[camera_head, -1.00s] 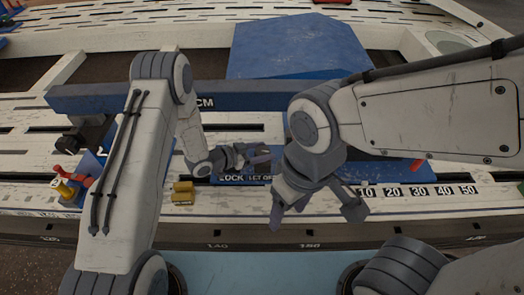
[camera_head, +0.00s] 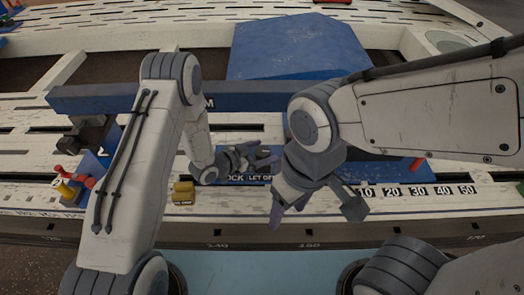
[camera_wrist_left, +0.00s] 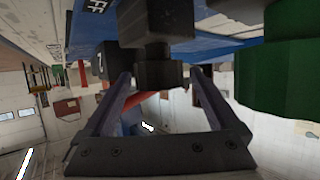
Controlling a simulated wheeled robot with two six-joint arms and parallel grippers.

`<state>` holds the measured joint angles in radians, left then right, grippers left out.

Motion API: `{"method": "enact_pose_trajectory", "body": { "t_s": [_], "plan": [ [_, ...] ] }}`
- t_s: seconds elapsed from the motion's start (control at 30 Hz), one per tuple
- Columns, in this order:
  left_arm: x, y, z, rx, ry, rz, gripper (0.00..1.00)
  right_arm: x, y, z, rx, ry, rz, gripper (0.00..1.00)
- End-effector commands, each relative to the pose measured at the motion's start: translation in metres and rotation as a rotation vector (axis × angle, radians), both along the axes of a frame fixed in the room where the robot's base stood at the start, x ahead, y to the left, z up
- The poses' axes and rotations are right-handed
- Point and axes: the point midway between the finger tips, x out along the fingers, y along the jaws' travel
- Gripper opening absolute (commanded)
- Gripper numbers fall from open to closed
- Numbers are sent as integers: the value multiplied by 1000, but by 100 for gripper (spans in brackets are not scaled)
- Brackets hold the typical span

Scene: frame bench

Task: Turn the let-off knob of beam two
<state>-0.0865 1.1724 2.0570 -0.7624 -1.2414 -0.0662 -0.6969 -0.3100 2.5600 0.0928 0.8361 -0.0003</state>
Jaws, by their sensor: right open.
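A blue panel with LOCK and LET OFF labels (camera_head: 258,178) lies on the bench in the head view, partly hidden by my arms. My left gripper (camera_head: 268,157) is just above these labels. In the left wrist view its two fingers (camera_wrist_left: 160,78) stand apart, with a dark stepped knob (camera_wrist_left: 158,48) between their tips. Gaps show on both sides of the knob; I cannot tell which beam it belongs to. A green knob (camera_wrist_left: 285,70) is to its right and a black block (camera_wrist_left: 112,62) to its left. My right gripper (camera_head: 315,207) is open and empty, lower right of the left one.
A blue beam (camera_head: 250,102) and a large blue block (camera_head: 297,48) stand behind the grippers. A yellow block (camera_head: 183,192) and red and yellow handles (camera_head: 65,188) are at the left. A number scale (camera_head: 418,191) runs along the right.

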Motion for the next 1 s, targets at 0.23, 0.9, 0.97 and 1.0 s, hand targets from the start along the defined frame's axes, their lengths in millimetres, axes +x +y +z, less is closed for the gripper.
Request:
{"method": "enact_pose_trajectory", "body": {
  "t_s": [0.23, 0.9, 0.97, 1.0],
  "plan": [
    [-1, 2, 1, 0, 1, 0, 94, 0, 0, 1, 0, 0, 0, 62],
    [-60, 73, 39, -1, 1, 3, 94, 0, 0, 23, 0, 0, 0, 62],
    [-62, 74, 40, -1, 1, 2, 94, 0, 0, 23, 0, 0, 0, 62],
    [-62, 74, 40, -1, 1, 0, 94, 0, 0, 23, 0, 0, 0, 62]
  ]
}}
